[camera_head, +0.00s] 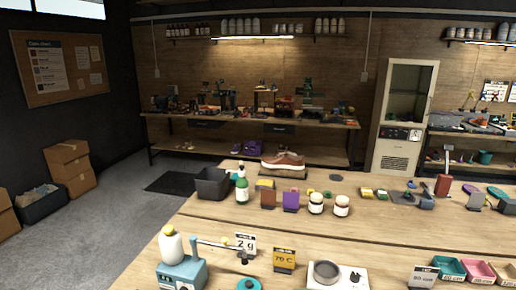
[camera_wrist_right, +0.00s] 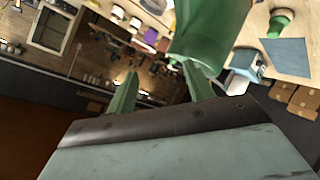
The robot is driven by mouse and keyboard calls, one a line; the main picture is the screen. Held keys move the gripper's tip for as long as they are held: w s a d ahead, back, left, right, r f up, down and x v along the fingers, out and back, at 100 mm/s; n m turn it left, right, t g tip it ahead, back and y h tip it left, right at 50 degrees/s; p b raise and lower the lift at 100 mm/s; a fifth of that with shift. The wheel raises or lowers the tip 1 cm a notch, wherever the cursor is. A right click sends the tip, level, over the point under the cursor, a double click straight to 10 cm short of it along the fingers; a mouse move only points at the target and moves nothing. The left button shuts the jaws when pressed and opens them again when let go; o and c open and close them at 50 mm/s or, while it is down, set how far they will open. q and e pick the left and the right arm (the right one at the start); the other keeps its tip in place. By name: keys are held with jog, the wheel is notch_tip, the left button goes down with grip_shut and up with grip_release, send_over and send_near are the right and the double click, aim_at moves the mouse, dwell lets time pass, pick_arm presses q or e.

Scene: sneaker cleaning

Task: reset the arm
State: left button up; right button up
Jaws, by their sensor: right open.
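My right gripper (camera_wrist_right: 160,72) shows in the right wrist view, with its two green fingers apart. The gap between the fingertips looks empty. A large green rounded thing (camera_wrist_right: 208,38) is close to the camera beside the right-hand finger and partly covers it; I cannot tell what it is or whether it touches the finger. Neither gripper shows in the head view, and my left gripper is in no view.
Grey floor (camera_head: 120,225) is clear at the left, near cardboard boxes (camera_head: 68,165).

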jog(key=s+d+f+m+g, duration=0.2)
jog(key=s+f+m+g, duration=0.15)
jog(key=s, duration=0.65)
jog(key=s+d+f+m+g, duration=0.1)
jog(key=s+f+m+g, duration=0.3)
jog(key=s, duration=0.6)
notch_tip(320, 180, down, 36)
jog(key=s+d+n+g+b, duration=0.1)
jog(key=g+b, duration=0.2)
jog(key=b, duration=0.8)
jog(key=s+d+f+b, duration=0.2)
jog(key=s+f+b, duration=0.3)
jog(key=f, duration=0.8)
jog(key=s+d+f+b, duration=0.3)
jog(key=s+f+b, duration=0.3)
jog(key=s+f, duration=0.5)
notch_tip(320, 180, down, 3)
jog(key=shift+s+r+g, duration=0.15)
jog(key=shift+s+g, duration=0.2)
jog(key=shift+s, duration=0.05)
jog(key=shift+n, duration=0.25)
